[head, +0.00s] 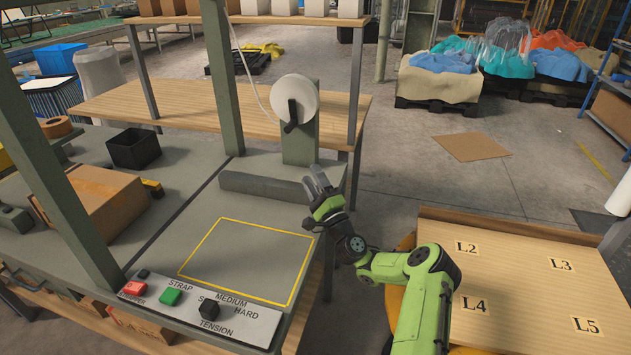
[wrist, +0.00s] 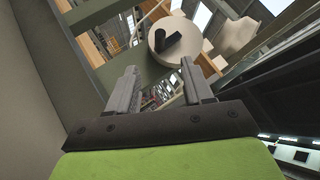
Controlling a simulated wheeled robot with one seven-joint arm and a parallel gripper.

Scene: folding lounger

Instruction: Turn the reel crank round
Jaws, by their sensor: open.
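The reel (head: 295,101) is a white disc on a grey-green post (head: 300,142) at the back of the workbench. Its black crank (head: 291,116) sits on the front face, with the handle hanging downward from the middle. In the wrist view the reel (wrist: 159,45) shows as a pale disc, and the crank (wrist: 181,44) shows as a dark bar with a cylindrical grip. My gripper (head: 317,182) is open and empty, below and slightly right of the reel, apart from the crank. In the wrist view its two fingers (wrist: 162,88) point up toward the reel.
The bench carries a control panel (head: 200,308) and a yellow-outlined square (head: 250,255). A grey block (head: 262,186) lies below the reel's post. A wooden table (head: 520,275) with labels stands at the right.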

